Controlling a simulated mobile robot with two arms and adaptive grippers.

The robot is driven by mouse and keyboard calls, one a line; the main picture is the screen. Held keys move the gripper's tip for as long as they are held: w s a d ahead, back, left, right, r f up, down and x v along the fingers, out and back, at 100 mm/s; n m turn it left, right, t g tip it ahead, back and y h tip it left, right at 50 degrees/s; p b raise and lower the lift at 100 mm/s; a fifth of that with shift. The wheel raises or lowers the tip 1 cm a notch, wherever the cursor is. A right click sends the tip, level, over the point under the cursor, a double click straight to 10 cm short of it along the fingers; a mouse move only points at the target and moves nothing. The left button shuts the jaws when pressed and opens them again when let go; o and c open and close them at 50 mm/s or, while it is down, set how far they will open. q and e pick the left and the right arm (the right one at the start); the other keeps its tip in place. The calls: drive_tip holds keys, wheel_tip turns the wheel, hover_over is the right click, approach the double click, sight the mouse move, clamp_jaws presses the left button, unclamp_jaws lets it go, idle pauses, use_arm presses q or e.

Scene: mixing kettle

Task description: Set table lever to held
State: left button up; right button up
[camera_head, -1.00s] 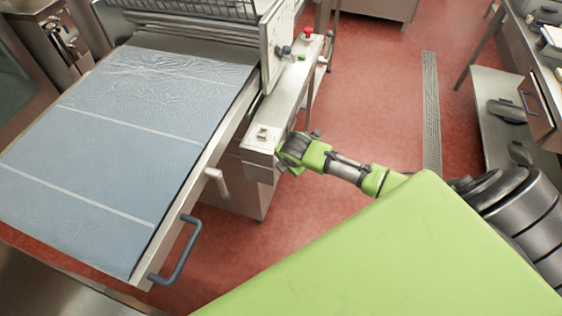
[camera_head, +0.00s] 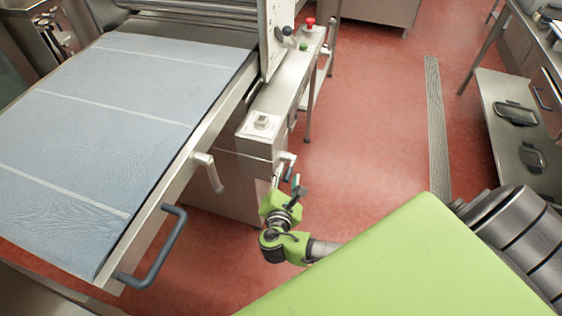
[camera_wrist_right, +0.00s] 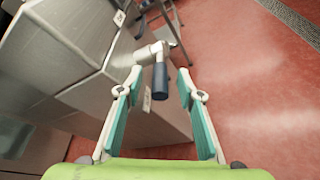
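A lever with a silver arm and a dark blue grip (camera_wrist_right: 160,82) sticks out from the machine's end face in the right wrist view. Its silver part (camera_head: 288,157) shows small in the head view, just beyond my right gripper. My right gripper (camera_head: 286,184) is below the control box end. In the right wrist view its teal-lined fingers (camera_wrist_right: 159,75) are spread, with the lever's grip between them in the picture; no contact shows. A second, pale lever (camera_head: 205,164) sits on the near side of the blue-grey table (camera_head: 120,125). My left gripper is out of view.
The control box (camera_head: 262,140) carries a white switch, a green button and a red button (camera_head: 310,22). A dark bar handle (camera_head: 165,255) juts from the table's front corner. Red floor (camera_head: 375,140) lies clear to the right, with a drain grate (camera_head: 434,125).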

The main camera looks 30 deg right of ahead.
drive_tip(key=shift+r, duration=0.1)
drive_tip(key=shift+s+r, duration=0.1)
drive_tip(key=shift+s, duration=0.05)
drive_tip(key=p+v, duration=0.3)
drive_tip(key=v, duration=0.3)
drive_tip(key=shift+p, duration=0.3)
drive_tip(key=shift+s+a, duration=0.2)
drive_tip(key=shift+a, duration=0.1)
